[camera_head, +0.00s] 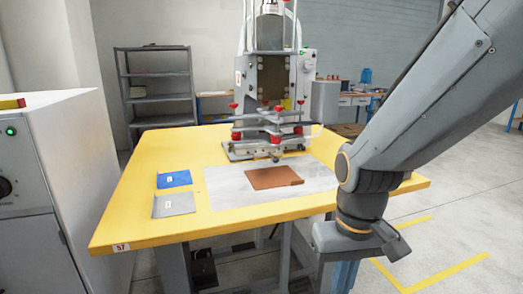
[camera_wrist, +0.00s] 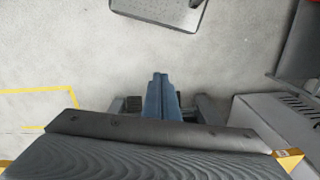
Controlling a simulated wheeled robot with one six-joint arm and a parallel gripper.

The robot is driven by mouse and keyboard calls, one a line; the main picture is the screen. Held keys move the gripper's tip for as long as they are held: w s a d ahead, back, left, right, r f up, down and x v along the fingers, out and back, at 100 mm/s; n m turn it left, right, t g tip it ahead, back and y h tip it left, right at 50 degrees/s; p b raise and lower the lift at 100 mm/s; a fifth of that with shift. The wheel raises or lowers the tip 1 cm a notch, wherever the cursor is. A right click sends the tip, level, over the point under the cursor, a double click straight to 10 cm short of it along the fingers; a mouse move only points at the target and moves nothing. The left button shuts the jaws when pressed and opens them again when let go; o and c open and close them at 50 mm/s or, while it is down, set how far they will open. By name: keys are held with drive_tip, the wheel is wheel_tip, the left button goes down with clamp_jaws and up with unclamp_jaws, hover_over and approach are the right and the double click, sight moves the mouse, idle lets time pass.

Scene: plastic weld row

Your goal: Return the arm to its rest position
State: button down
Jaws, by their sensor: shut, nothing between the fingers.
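My arm comes in from the upper right of the head view and bends down at the wrist, in front of the right part of the yellow table (camera_head: 130,222). My gripper (camera_head: 344,278) hangs below the wrist, pointing down, with its tips at or past the bottom edge of the picture. In the wrist view, the two blue-grey fingers (camera_wrist: 161,84) lie together over the floor, with nothing between them.
A welding press (camera_head: 274,80) stands at the table's back. A grey cabinet (camera_head: 60,140) stands left. Floor (camera_head: 470,215) is open right.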

drive_tip(key=d+r+m+p, duration=0.1)
drive_tip(key=d+r+p, duration=0.3)
drive_tip(key=p, duration=0.3)
drive_tip(key=shift+s+d+r, duration=0.25)
drive_tip(key=shift+s+r, duration=0.1)
drive_tip(key=shift+s, duration=0.05)
